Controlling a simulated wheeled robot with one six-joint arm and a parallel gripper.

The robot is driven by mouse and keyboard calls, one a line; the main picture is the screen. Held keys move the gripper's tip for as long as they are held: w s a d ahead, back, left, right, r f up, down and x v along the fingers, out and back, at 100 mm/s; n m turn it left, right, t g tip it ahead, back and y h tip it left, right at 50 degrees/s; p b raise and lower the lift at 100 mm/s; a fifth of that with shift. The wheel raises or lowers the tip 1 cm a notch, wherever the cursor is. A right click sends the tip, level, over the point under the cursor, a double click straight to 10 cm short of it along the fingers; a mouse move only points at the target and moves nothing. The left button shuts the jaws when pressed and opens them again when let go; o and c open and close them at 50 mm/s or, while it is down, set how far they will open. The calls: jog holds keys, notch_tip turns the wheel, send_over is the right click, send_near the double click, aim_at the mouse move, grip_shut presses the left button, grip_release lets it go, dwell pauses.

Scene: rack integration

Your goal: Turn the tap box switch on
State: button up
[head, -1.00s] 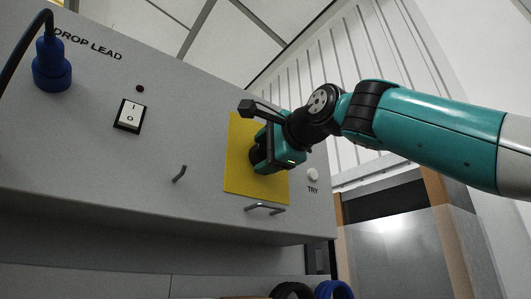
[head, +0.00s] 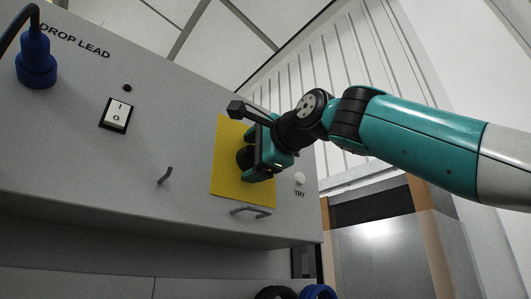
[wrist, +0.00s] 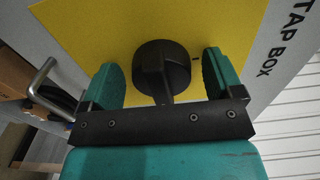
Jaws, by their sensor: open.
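The tap box switch is a black rotary knob on a yellow plate (head: 228,186). In the wrist view the knob (wrist: 162,70) stands between the two green fingers of my gripper (wrist: 164,82). The fingers are open, with a gap on each side of the knob. The lettering "TAP BOX" (wrist: 283,40) is beside the yellow plate. In the head view my gripper (head: 252,155) is in front of the plate and partly hides the knob (head: 243,157). A small mark (wrist: 195,58) shows on the plate to the right of the knob.
The grey panel also carries a rocker switch (head: 116,115), a dark red lamp (head: 127,88), a blue plug (head: 36,62) with a cable, and a white TRY button (head: 299,178). A metal handle (head: 251,211) sticks out below the plate, and a hook (head: 165,175) lies further left.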

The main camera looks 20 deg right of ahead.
jog(key=b+v, duration=0.6)
jog(key=v, duration=1.1)
jog(key=shift+s+d, duration=0.1)
jog(key=shift+s, duration=0.05)
